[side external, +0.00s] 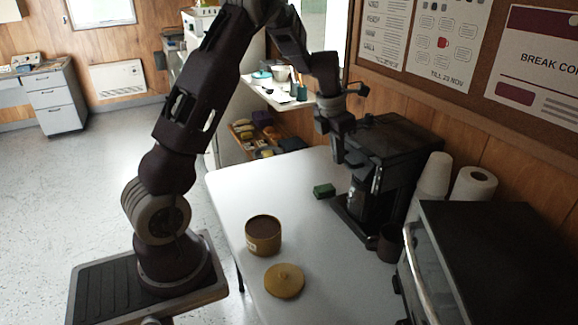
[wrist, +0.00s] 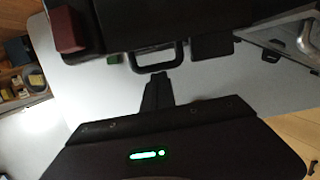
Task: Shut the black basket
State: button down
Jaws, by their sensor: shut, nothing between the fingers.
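A black coffee machine (side external: 395,150) stands at the right side of the white table (side external: 225,200). In the wrist view, the black basket shows as a dark front with a loop handle (wrist: 157,66) near the top middle. How far the basket stands out from the machine is unclear. My gripper (side external: 357,165) is in front of the machine's upper part, pointing down. In the wrist view my gripper (wrist: 158,78) is shut and empty, its tip close to the handle. I cannot tell whether they touch.
An open tan tin (side external: 263,240) with brown contents and its lid (side external: 285,281) are near the table's front. A green block (side external: 324,190), dark mug (side external: 390,243), white cups (side external: 433,180), paper roll (side external: 474,188) and black oven (side external: 490,250) stand around. The middle of the table is clear.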

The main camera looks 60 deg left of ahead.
jog(key=shift+w+d+r, duration=0.1)
jog(key=shift+w, duration=0.25)
jog(key=s+r, duration=0.7)
jog(key=r, duration=0.3)
jog(key=s+d+r+m+t, duration=0.1)
jog(key=s+d+r+m, duration=0.45)
jog(key=d+m, duration=0.5)
jog(key=s+d+f+m+t, duration=0.1)
jog(key=s+d+m, duration=0.3)
jog(key=s+m, duration=0.4)
jog(key=s+d+f+m+t, duration=0.1)
jog(key=s+d+m, duration=0.4)
jog(key=m, duration=1.2)
jog(key=s, duration=0.3)
jog(key=shift+s+d+m, duration=0.15)
jog(key=shift+s+m, duration=0.2)
